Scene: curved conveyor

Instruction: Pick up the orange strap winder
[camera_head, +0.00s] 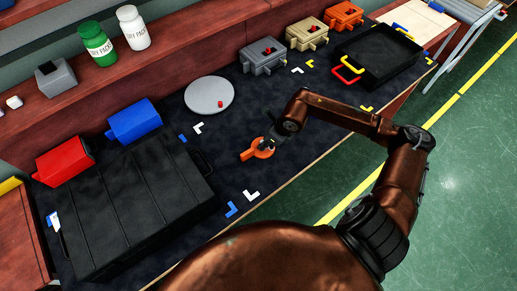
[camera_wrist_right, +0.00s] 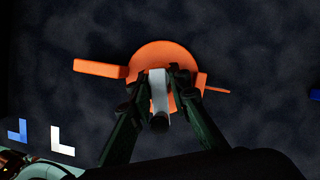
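The orange strap winder (camera_head: 259,153) lies on the dark table mat, with an arm sticking out to the left. In the right wrist view it is an orange disc (camera_wrist_right: 165,52) with a long flat arm to the left and a thin one to the right. My right gripper (camera_head: 269,144) is down at the winder. In the wrist view its fingers (camera_wrist_right: 164,80) are drawn close together on both sides of a pale upright part in front of the disc. The exact finger contact is dark and partly hidden. My left gripper is not in view.
A round grey plate (camera_head: 207,97) with a small red piece lies behind the winder. A large black case (camera_head: 130,210) is at left, with red (camera_head: 65,160) and blue (camera_head: 134,121) boxes behind. A black tray (camera_head: 378,55) is at right. Corner marks lie around the mat.

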